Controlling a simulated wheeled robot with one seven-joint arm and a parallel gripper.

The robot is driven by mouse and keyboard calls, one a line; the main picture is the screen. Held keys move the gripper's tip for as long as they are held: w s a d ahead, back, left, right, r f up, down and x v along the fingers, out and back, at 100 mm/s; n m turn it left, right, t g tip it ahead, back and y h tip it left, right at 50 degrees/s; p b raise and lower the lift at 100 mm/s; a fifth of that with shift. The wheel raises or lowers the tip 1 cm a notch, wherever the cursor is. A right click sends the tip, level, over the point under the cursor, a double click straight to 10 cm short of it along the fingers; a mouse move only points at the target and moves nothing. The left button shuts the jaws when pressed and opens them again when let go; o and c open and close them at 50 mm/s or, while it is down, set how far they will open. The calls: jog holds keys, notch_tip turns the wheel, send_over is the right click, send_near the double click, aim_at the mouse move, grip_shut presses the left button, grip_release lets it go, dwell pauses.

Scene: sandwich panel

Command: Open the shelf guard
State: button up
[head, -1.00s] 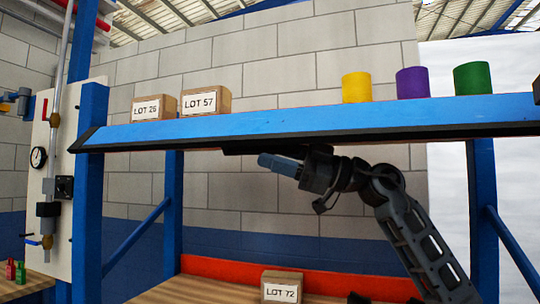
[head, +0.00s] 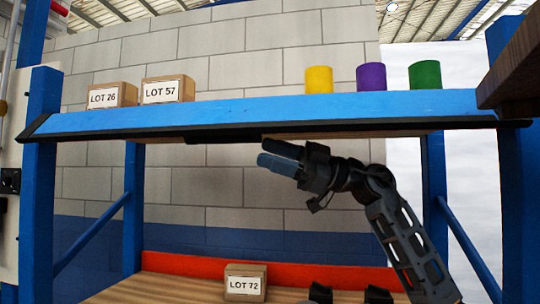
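The long blue panel (head: 250,111) along the front of the upper shelf looks like the shelf guard. It runs between the blue posts and has a black lower edge with a thicker dark section (head: 235,136) left of the middle. It stands up in front of the shelf and hides the lower parts of the things there. My gripper (head: 278,159) is below this edge, right of the thick section, with its blue-grey fingers pointing left. I see no contact with the guard. Nothing shows between the fingers, and their gap is not clear.
Boxes LOT 26 (head: 112,95) and LOT 57 (head: 167,90) stand on the upper shelf, with yellow (head: 319,80), purple (head: 371,77) and green (head: 425,75) cylinders. Box LOT 72 (head: 245,283) is on the lower wooden shelf. A dark wooden board (head: 511,75) juts in at upper right.

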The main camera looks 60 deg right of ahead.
jog(key=b+v, duration=0.1)
jog(key=v, duration=0.7)
jog(key=shift+d+r+b, duration=0.15)
jog(key=shift+d+b, duration=0.1)
jog(key=shift+b, duration=0.05)
dwell(0.3)
dwell(0.8)
